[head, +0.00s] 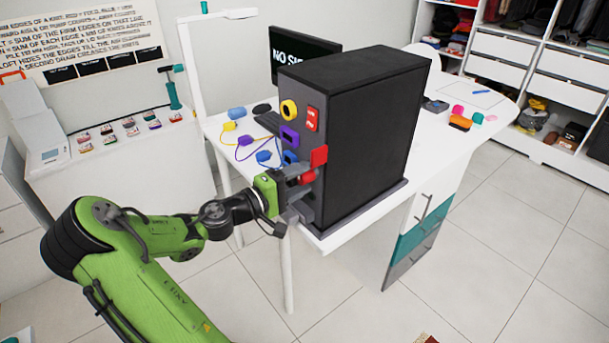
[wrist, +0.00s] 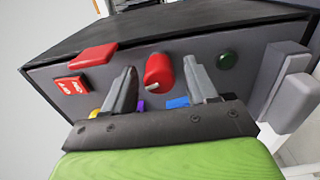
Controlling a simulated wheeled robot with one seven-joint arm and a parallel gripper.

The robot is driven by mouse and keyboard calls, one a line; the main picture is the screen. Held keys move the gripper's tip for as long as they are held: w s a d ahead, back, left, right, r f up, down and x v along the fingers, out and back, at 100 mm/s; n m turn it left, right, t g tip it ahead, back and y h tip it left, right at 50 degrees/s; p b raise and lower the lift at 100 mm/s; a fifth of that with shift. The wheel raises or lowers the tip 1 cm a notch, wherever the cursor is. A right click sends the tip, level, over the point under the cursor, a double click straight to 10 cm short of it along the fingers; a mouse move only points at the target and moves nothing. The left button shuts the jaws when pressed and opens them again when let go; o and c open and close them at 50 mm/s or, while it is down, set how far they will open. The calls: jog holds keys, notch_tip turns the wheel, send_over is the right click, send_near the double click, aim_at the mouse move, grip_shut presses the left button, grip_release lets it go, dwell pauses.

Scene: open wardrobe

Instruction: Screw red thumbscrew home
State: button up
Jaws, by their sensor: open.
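The red thumbscrew (head: 308,177) is on the front face of the black cabinet-like machine (head: 352,140), low on the panel. In the wrist view the thumbscrew (wrist: 158,71) is a rounded red knob with a pale mark at its lower edge. My gripper (wrist: 161,78) is open, with one finger on each side of the knob and a visible gap to each. In the head view my gripper (head: 292,182) is at the panel and partly hides the area around the knob. How far the thumbscrew is screwed in cannot be told.
A red block (wrist: 93,55) juts from the panel beside the knob, near a red switch (wrist: 72,86). The white table (head: 440,135) holds small coloured items.

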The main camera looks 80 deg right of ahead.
grip_shut()
jog(key=m+b, duration=0.4)
jog(key=b, duration=0.1)
jog(key=shift+f+m, duration=0.15)
jog(key=shift+m, duration=0.15)
jog(key=shift+m+b, duration=2.2)
jog(key=shift+b, duration=0.35)
jog(key=m+b, duration=0.6)
jog(key=b, duration=0.1)
jog(key=shift+m+b, duration=0.35)
jog(key=shift+m, duration=0.85)
jog(key=shift+o, duration=1.6)
grip_release()
